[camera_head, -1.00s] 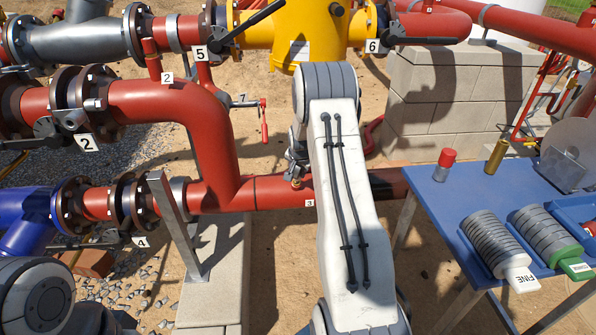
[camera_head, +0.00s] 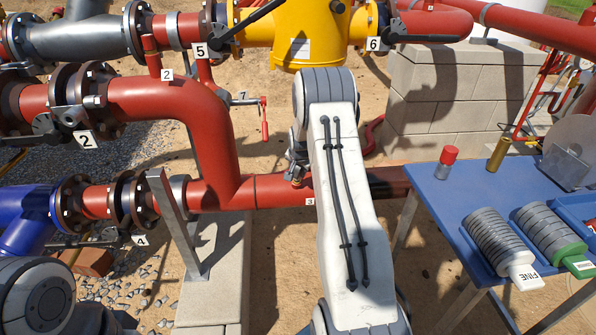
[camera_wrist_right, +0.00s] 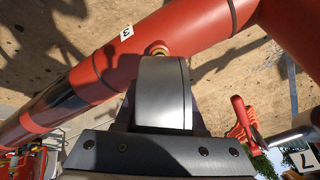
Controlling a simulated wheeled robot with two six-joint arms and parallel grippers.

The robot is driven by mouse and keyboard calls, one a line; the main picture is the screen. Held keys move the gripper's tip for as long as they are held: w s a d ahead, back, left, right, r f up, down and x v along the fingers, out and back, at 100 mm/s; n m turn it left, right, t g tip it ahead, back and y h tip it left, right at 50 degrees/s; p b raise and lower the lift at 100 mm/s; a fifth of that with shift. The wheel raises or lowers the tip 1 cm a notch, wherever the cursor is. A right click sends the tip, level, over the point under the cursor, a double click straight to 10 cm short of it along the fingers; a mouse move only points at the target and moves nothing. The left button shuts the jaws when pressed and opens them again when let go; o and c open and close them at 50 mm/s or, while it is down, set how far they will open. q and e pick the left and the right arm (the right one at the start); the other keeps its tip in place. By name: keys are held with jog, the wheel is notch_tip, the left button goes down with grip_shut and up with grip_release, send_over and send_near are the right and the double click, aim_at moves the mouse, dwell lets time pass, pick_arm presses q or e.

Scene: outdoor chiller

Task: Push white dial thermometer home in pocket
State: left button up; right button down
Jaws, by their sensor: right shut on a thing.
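My right gripper (camera_wrist_right: 160,128) is shut on a grey round-bodied piece, which I take to be the thermometer (camera_wrist_right: 162,92); its white face is turned away from the right wrist view. Beyond its far edge, a small brass-coloured ring, the pocket (camera_wrist_right: 158,48), shows on the red pipe (camera_wrist_right: 200,35). The thermometer's body overlaps the ring in this view, and I cannot tell how deep the stem sits. In the head view my right gripper (camera_head: 298,160) is just above the lower red pipe, partly hidden by my arm. My left gripper is out of view; only my left arm shows.
A blue table (camera_head: 445,205) at the right holds a red-capped cylinder (camera_head: 446,162), a brass cylinder (camera_head: 497,155) and grey ribbed pieces (camera_head: 495,240). A red-handled valve (camera_head: 264,120) is behind the bend.

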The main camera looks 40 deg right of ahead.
aim_at(298, 175)
jog(key=shift+b+x, duration=0.65)
jog(key=shift+x, duration=0.65)
grip_release()
jog(key=shift+s+a+r+p, duration=0.1)
jog(key=shift+r+p, duration=0.2)
jog(key=shift+r, duration=0.1)
jog(key=p+v, duration=0.3)
jog(key=v, duration=0.3)
jog(key=shift+s, duration=0.1)
